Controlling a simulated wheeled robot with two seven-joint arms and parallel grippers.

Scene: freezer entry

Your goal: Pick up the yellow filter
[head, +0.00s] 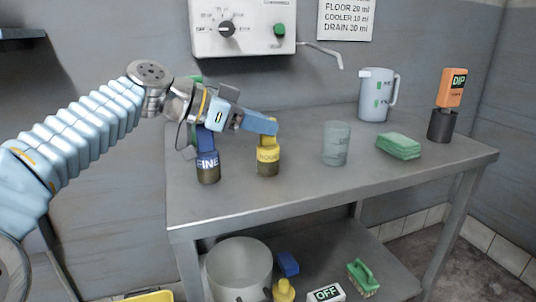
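The yellow filter (268,158) stands upright on the steel table, with a dark brownish base and a label on its front. My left gripper (262,126) comes in from the left and its fingers are at the top of the yellow filter, covering part of its upper end. The near finger hides the gap, so I cannot tell whether they are closed on it. A blue filter (208,165) marked "FINE" stands just left of it, partly behind my gripper. My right gripper is not in view.
On the steel table (300,195) stand a clear beaker (336,144), green pads (398,146), a measuring jug (377,94) and a dark holder (441,125) with an orange "DIP" item (451,87). A control box (243,28) hangs behind. The lower shelf holds a bucket (238,270) and a green brush (362,277).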

